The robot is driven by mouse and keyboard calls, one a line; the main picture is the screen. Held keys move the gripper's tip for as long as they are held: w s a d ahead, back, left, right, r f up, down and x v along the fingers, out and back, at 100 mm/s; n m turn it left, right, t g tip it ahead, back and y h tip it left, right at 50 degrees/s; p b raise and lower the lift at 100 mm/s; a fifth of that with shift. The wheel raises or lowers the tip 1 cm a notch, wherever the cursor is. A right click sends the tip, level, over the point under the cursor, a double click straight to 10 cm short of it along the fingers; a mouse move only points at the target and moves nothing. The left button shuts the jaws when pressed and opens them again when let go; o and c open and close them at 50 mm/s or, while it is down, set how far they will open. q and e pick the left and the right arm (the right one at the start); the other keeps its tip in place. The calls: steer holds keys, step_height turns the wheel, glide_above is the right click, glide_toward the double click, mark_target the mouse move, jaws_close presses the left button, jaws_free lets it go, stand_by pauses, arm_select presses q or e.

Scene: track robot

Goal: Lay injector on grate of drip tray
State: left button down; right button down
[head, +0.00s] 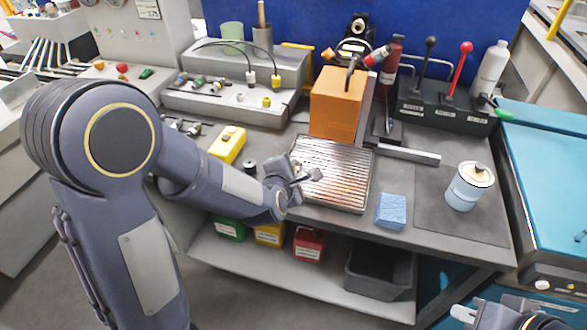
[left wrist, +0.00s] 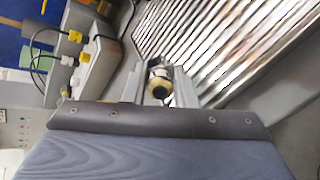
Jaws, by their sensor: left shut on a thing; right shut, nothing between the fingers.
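The drip tray (head: 345,160) with its ribbed metal grate lies in the middle of the bench; the grate (left wrist: 215,40) also fills the top right of the left wrist view. My left gripper (head: 298,178) is at the left edge of the tray, low over it. It is shut on the injector (left wrist: 160,87), whose dark round end with a pale ring shows between the fingers in the left wrist view. The fingers mostly hide the injector in the head view. I cannot tell whether it touches the grate. My right gripper (head: 478,315) is shut and empty at the bottom right, only partly in frame.
An orange block (head: 337,103) stands behind the tray. A blue sponge (head: 391,211) and a white-blue can (head: 469,187) stand to its right. A yellow box (head: 227,144) and a small black cylinder (head: 249,166) are to the left. A grey rack (head: 225,107) holds several injectors behind.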

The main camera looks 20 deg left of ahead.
arm_select(q)
steer(key=shift+f+b, duration=0.55)
steer(key=shift+b, duration=0.1)
